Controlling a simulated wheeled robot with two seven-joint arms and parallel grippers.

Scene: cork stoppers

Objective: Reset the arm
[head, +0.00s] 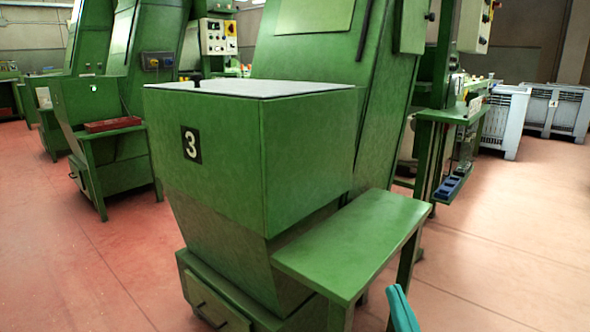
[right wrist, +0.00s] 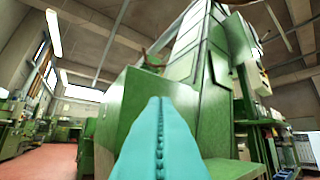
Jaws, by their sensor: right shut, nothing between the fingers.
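My right gripper (head: 402,309) shows as teal fingers at the bottom edge of the head view, right of the green side table. In the right wrist view the teal fingers (right wrist: 158,106) are pressed together along a seam, with nothing between them. They point up toward the green machine (right wrist: 112,112). The rest of my right arm is out of the head view. My left gripper is in neither view.
A green machine with a box marked 3 (head: 250,150) stands in front. A bare green side table (head: 352,240) juts out at its right. Grey crates (head: 505,115) stand far right. Red floor (head: 510,250) is free at the right.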

